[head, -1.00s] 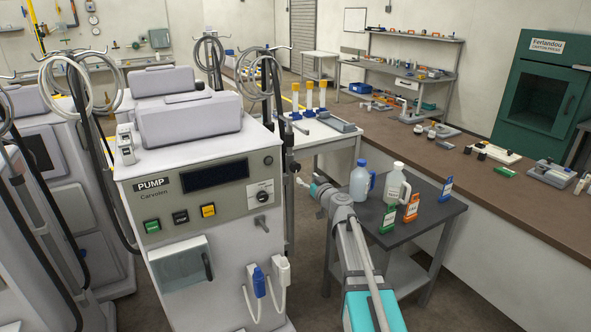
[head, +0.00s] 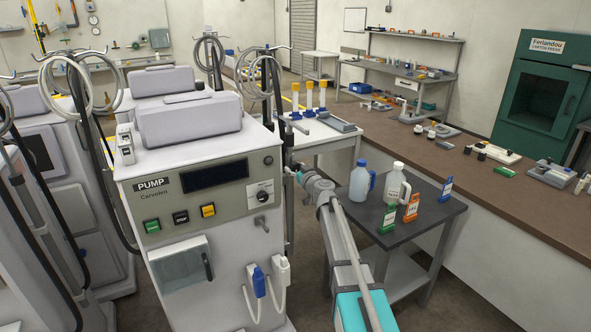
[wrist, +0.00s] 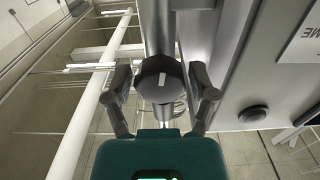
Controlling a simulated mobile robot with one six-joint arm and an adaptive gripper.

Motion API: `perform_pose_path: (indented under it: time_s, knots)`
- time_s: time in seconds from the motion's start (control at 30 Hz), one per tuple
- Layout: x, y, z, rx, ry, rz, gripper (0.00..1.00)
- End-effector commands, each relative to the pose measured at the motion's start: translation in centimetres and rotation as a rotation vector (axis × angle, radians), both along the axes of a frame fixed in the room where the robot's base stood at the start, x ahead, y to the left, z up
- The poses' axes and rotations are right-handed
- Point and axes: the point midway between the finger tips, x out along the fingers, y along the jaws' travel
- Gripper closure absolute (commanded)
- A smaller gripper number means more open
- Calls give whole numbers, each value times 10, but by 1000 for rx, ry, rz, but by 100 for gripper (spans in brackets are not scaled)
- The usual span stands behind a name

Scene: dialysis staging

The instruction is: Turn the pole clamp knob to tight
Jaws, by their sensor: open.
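The pole clamp knob (wrist: 152,68) is black and many-sided, with a short pale mark on its face. It sits in front of a grey pole (wrist: 157,25) in the wrist view. My gripper (wrist: 161,80) is open, with one finger left of the knob and one right of it. Gaps show between both fingers and the knob, so neither visibly touches it. In the head view my gripper (head: 297,172) is beside the pole at the right side of the pump machine (head: 215,220). The knob is too small to make out there.
The pump machine's side wall (wrist: 235,50) runs close along the right of my gripper in the wrist view.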

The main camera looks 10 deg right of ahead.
Motion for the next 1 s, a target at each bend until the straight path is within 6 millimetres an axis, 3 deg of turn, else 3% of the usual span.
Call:
perform_pose_path:
  time_s: [0.07, 0.4, 0.73, 1.0]
  knots:
    - [0, 0, 0, 0, 0, 0, 27]
    - [0, 0, 0, 0, 0, 0, 89]
    - [0, 0, 0, 29, 10, 0, 89]
    - [0, 0, 0, 147, 48, 0, 89]
